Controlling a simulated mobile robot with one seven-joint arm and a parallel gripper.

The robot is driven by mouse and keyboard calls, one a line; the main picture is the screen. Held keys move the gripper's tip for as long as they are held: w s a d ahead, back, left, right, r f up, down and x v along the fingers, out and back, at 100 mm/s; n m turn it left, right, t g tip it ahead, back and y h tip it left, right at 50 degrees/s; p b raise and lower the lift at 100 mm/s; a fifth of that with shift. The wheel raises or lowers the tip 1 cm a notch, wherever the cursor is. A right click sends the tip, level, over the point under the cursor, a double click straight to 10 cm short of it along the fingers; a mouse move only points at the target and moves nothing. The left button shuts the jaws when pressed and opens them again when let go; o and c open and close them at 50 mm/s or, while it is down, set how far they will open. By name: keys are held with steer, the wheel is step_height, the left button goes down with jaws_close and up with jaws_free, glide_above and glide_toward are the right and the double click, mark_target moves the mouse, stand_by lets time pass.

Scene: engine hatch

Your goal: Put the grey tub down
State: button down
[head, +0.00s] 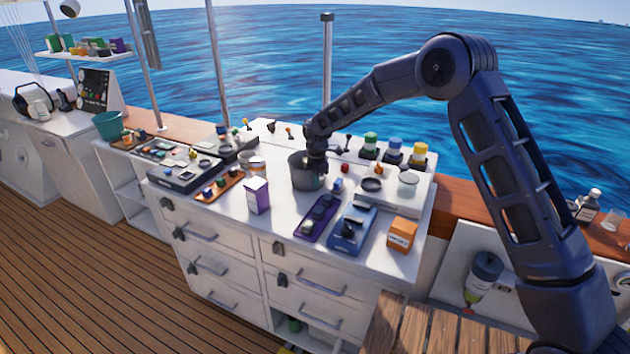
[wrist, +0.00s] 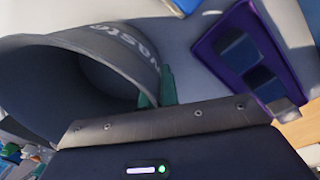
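The grey tub (head: 301,174) is at the middle of the white cabinet top (head: 285,215) in the head view, below my gripper (head: 316,172). In the wrist view the tub (wrist: 110,42) is large at the left, its dark inside open to the camera and white lettering on its wall. My gripper (wrist: 158,90) has green finger pads on both sides of the tub's wall near the rim, and looks shut on it. The fingertips are partly hidden. I cannot tell whether the tub's base touches the cabinet top.
A purple tray (head: 317,217) and a blue tray (head: 353,229) lie in front of the tub. A white-and-purple box (head: 257,195) stands left, an orange box (head: 402,235) front right. Several capped jars (head: 393,152) stand behind right. A strip of bare top lies between the boxes.

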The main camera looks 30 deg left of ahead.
steer(key=c, duration=1.7)
jaws_free()
steer(key=shift+f, duration=0.1)
steer(key=r, duration=1.1)
steer(key=shift+s+d, duration=0.3)
steer(key=shift+d+r, duration=0.1)
steer(key=shift+r, duration=0.5)
